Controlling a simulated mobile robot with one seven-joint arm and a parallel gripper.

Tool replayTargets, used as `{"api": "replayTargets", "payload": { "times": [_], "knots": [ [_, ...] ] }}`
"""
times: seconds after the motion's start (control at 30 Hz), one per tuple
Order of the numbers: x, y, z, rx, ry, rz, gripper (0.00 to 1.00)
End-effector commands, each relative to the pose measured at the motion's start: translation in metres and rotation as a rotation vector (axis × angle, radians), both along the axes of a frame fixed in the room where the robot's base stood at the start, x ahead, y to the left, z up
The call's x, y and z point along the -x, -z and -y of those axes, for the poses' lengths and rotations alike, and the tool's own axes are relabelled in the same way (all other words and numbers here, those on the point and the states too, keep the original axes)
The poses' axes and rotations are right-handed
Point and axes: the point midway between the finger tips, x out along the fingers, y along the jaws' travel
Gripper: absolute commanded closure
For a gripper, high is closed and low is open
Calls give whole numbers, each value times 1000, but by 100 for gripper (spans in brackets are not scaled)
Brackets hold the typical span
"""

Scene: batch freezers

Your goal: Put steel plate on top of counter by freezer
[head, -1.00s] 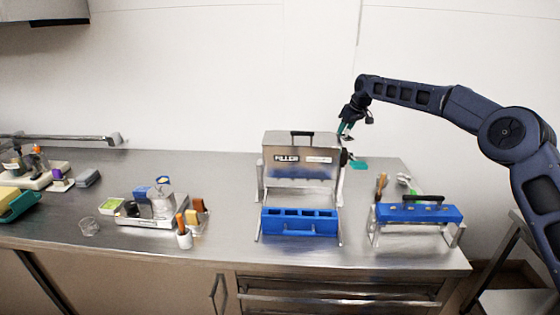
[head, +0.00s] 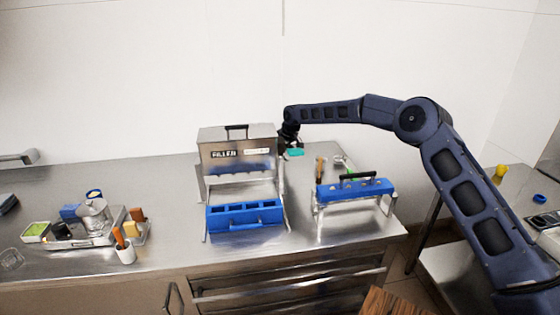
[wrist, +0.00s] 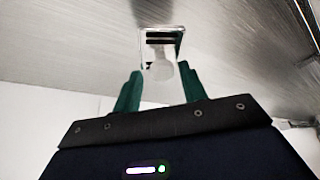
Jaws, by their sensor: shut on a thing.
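My gripper (head: 288,142) is low over the back of the steel counter (head: 150,190), just right of the filler machine. In the wrist view, the green fingers of my gripper (wrist: 161,88) are shut on a small shiny steel plate (wrist: 149,38), which sticks out beyond the fingertips. A grey metal surface fills the top of that view; I cannot tell whether the plate touches it. In the head view the plate is too small or hidden to make out. No freezer is clearly recognisable.
The filler (head: 237,152) with a blue mould (head: 245,215) stands left of my gripper. A blue rack (head: 352,190) is at front right. A tray with a pot (head: 93,215) and a white cup (head: 125,252) are left. A wooden surface (head: 392,303) is in front.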

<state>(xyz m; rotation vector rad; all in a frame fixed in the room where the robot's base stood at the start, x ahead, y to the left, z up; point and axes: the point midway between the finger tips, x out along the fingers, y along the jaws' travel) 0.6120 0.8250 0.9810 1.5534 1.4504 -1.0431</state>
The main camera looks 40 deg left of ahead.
Motion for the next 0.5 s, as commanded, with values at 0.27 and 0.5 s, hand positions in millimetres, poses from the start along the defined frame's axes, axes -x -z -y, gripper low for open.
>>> {"api": "replayTargets", "payload": {
  "times": [0.27, 0.5],
  "knots": [
    [0, 29, 0, 2, 0, 0, 83],
    [-1, 43, 0, 0, 0, 1, 83]
  ]
}}
